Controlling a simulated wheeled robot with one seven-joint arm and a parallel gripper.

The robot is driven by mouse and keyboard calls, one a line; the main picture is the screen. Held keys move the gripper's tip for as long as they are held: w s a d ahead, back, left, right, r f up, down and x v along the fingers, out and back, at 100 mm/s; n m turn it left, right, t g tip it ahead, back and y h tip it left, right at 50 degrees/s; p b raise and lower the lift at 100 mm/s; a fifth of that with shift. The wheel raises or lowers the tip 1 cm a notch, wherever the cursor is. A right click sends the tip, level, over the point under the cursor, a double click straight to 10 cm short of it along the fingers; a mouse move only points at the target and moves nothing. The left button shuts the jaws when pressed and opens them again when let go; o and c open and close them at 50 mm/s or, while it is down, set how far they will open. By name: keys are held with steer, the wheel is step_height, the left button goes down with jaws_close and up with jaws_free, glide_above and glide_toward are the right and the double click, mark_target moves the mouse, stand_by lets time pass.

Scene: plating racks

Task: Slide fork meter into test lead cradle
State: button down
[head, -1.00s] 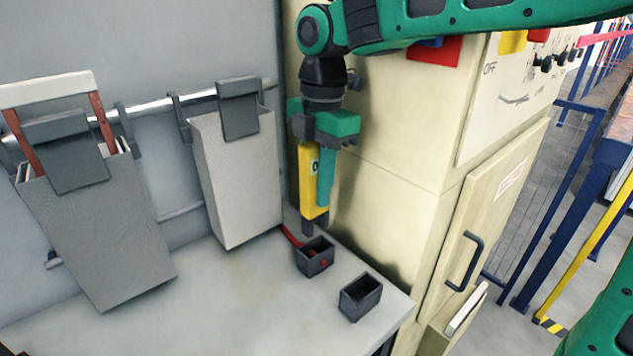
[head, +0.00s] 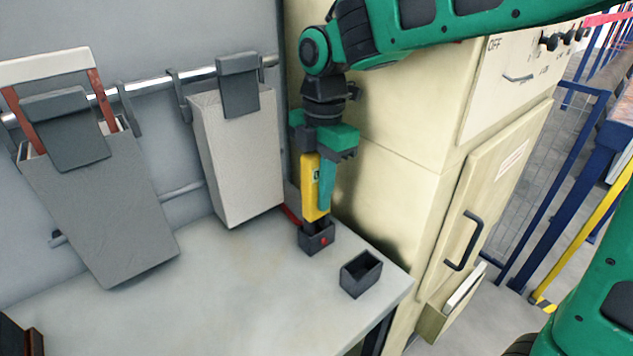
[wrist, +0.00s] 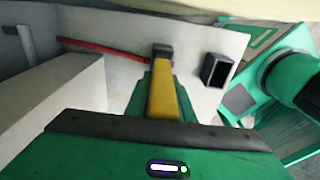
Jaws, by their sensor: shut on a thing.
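The yellow fork meter (head: 310,185) is upright in my gripper (head: 322,170), which is shut on it. How deep the tip sits is hidden by the box wall. In the wrist view the fork meter (wrist: 166,98) points away from my gripper, with its dark end at the red lead (wrist: 100,47). Which box is the test lead cradle is not labelled; the one under the meter has the red lead.
A second dark open box (head: 361,273), empty, stands to the right near the bench edge. Two grey bins (head: 240,155) (head: 100,200) hang from a rail on the left. A cream cabinet (head: 400,170) stands close behind my gripper. The front of the bench (head: 215,300) is clear.

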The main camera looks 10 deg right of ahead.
steer(key=shift+f, duration=1.6)
steer(key=c, duration=1.4)
jaws_free()
steer(key=shift+c, duration=0.2)
